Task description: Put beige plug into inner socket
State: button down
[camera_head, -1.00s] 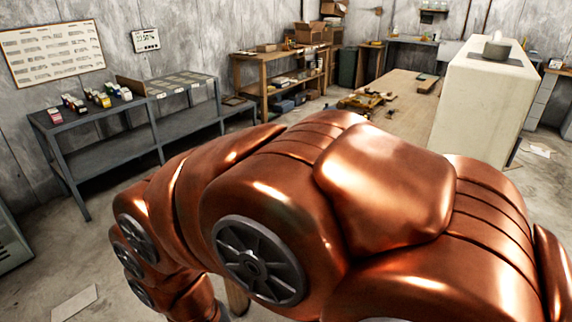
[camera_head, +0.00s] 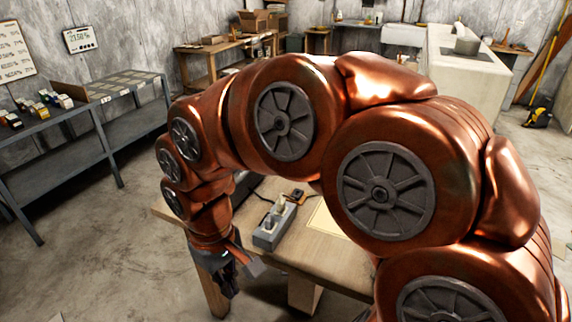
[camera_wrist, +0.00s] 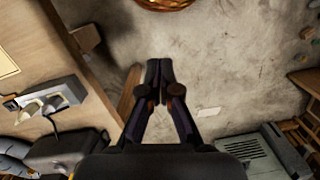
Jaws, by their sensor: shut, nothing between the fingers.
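A grey socket strip (camera_head: 275,225) lies on a wooden table, left of a pale sheet. It also shows at the left of the wrist view (camera_wrist: 66,88). I cannot tell for certain which is the beige plug or which socket is the inner one. My gripper (camera_wrist: 160,66) is shut and empty. In the head view my gripper (camera_head: 228,282) hangs beside the table's edge, apart from the strip.
The wooden table (camera_head: 325,262) has a pale sheet (camera_head: 328,222) and a small dark item (camera_head: 297,194) near the strip. A grey metal shelf (camera_head: 60,140) with small boxes stands at the left wall. Bare floor lies between it and the table.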

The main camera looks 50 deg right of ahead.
jog(key=w+d+r+t+p, duration=0.1)
jog(key=w+d+r+p, duration=0.25)
jog(key=w+d, duration=0.5)
jog(key=w+d+m+p, duration=0.1)
jog(key=w+d, duration=0.1)
jog(key=d, duration=0.5)
jog(key=w+d+f+m+p, duration=0.1)
jog(key=w+d+m, duration=0.1)
jog(key=d, duration=0.5)
jog(key=w+d+m+p, duration=0.1)
jog(key=w+d, duration=0.1)
jog(key=d, duration=0.5)
jog(key=shift+w+d+f+m, duration=0.1)
jog(key=shift+w+f+m, duration=0.05)
jog(key=shift+w+m, duration=0.2)
jog(key=shift+s+d+f, duration=0.1)
jog(key=shift+d+f, duration=0.05)
jog(key=shift+f+b, duration=0.7)
jog(key=shift+f, duration=2.25)
jog(key=shift+f+b, duration=0.3)
jog(key=shift+b, duration=0.05)
notch_tip(320, 180, up, 15)
